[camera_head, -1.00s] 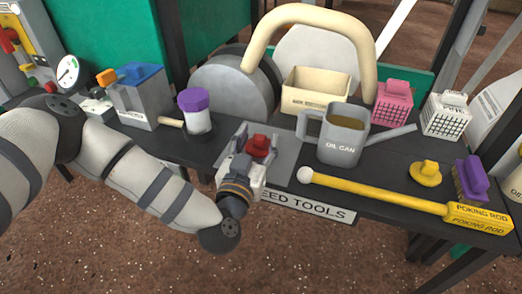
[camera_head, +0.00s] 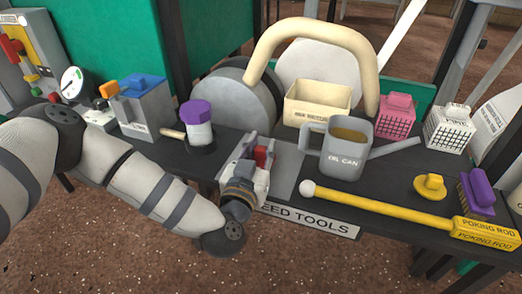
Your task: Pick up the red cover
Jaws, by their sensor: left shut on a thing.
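The red cover (camera_head: 261,157) is small and shows between the fingers of my left gripper (camera_head: 257,152). My left gripper is shut on it, above the left part of the grey plate (camera_head: 287,165) on the dark bench. The fingers and wrist hide much of the cover, and I cannot tell whether it touches the plate. My right gripper is not in view.
A grey oil can (camera_head: 345,152) stands just right of the gripper. A yellow poking rod (camera_head: 390,208) lies along the bench's front edge. A purple-lidded jar (camera_head: 197,124) stands to the left. A yellow cover (camera_head: 430,187) and a purple brush-like block (camera_head: 476,193) lie at right.

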